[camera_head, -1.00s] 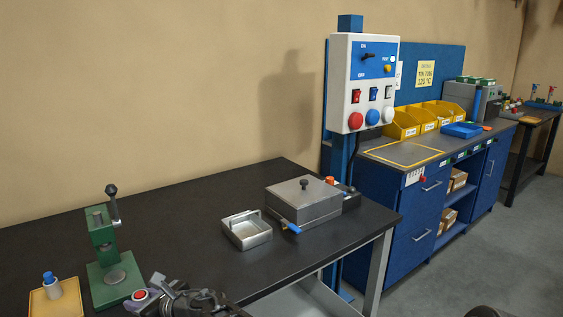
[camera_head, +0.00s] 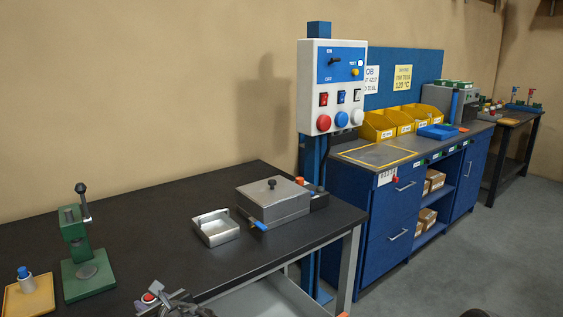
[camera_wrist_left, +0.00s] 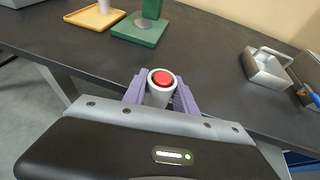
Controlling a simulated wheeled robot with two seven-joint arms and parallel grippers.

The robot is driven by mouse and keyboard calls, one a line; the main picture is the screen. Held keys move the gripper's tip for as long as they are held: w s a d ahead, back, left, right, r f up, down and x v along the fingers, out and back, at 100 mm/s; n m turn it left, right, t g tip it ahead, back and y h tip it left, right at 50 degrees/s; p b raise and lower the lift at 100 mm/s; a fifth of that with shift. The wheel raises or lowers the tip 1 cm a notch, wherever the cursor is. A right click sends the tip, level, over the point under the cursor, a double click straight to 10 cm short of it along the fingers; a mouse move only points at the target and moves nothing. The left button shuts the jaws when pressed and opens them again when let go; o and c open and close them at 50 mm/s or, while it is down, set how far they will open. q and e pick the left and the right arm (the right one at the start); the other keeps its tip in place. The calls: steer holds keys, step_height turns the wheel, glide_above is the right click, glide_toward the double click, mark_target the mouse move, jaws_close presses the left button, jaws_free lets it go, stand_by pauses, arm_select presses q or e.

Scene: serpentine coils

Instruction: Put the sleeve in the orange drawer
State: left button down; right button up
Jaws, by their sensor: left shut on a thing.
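My left gripper (camera_head: 165,304) is at the bottom of the head view, in front of the near edge of the black table. Its purple fingers (camera_wrist_left: 160,92) are shut on a grey cylinder with a red top (camera_wrist_left: 161,80), which looks like the sleeve. The cylinder is upright and also shows in the head view (camera_head: 149,298). No orange drawer shows clearly. A small orange bit (camera_head: 343,315) shows at the bottom edge of the head view, too little to identify. My right gripper is not in view.
The black table (camera_head: 140,217) carries a green press (camera_head: 88,270), a yellow tray (camera_head: 38,300) with a blue-topped cylinder (camera_head: 25,279), a metal tray (camera_head: 216,229) and a lidded metal box (camera_head: 272,202). A control post and blue cabinet (camera_head: 392,215) stand right. Grey floor is clear there.

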arm_select(q)
steer(key=s+d+f+m+t+h, duration=0.2)
steer(key=d+m+t+h, duration=0.2)
steer(key=d+m+h, duration=0.5)
steer(key=shift+s+d+f+h, duration=0.15)
steer(key=shift+s+d+h, duration=0.25)
steer(key=shift+d, duration=0.5)
steer(key=shift+w+f, duration=0.1)
